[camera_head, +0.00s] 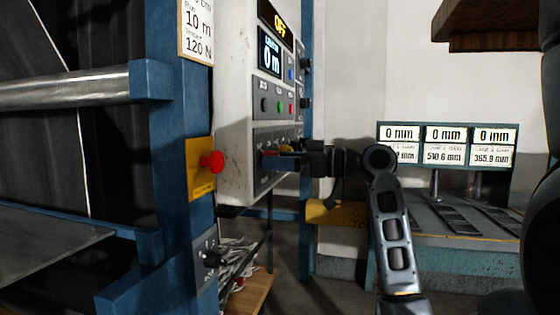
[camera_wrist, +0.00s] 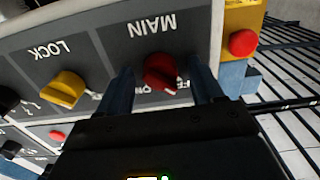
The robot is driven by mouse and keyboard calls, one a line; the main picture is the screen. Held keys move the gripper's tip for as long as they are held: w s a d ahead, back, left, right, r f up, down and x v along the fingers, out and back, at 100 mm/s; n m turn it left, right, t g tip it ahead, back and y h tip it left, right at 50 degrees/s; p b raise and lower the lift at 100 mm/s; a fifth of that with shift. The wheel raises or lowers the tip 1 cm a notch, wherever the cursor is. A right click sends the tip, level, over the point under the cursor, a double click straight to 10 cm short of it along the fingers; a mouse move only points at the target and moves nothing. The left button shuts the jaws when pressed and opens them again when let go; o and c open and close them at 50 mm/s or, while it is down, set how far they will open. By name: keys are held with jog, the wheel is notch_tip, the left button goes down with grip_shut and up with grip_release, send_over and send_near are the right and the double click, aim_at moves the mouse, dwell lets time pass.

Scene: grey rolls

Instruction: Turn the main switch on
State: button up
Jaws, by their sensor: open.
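The main switch (camera_wrist: 161,72) is a red rotary knob under the upside-down word MAIN in the wrist view. It sits on a dark grey plate on the control panel (camera_head: 235,100). My gripper (camera_wrist: 160,85) is open, with one blue-grey finger on each side of the red knob. I cannot tell whether the fingers touch it. In the head view my gripper (camera_head: 285,160) reaches the panel's lower right from the right, and a bit of red shows at its tip. The panel's upper display reads OFF. Part of the knob's lettering is hidden by my gripper.
A yellow LOCK knob (camera_wrist: 63,89) sits beside the main switch. A red mushroom button (camera_head: 212,161) on a yellow plate is on the blue post left of the panel. Small coloured buttons sit above. A blue stand with several displays (camera_head: 446,134) is at the right.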

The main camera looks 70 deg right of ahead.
jog(key=shift+c, duration=0.2)
jog(key=c, duration=1)
jog(key=shift+p, duration=0.3)
jog(key=m+p, duration=0.4)
jog(key=shift+r+m+p, duration=0.25)
jog(key=shift+m+p, duration=0.1)
jog(key=shift+m, duration=0.05)
jog(key=m+p, duration=0.5)
jog(key=p, duration=0.1)
jog(key=shift+a+r+p, duration=0.1)
jog(key=shift+p, duration=0.2)
jog(key=m+p, duration=0.4)
jog(key=shift+f+m+p, duration=0.15)
jog(key=shift+m+p, duration=0.3)
jog(key=shift+m, duration=0.55)
jog(key=shift+f+m+p, duration=0.1)
jog(key=shift+m+p, duration=0.3)
jog(key=shift+m, duration=0.6)
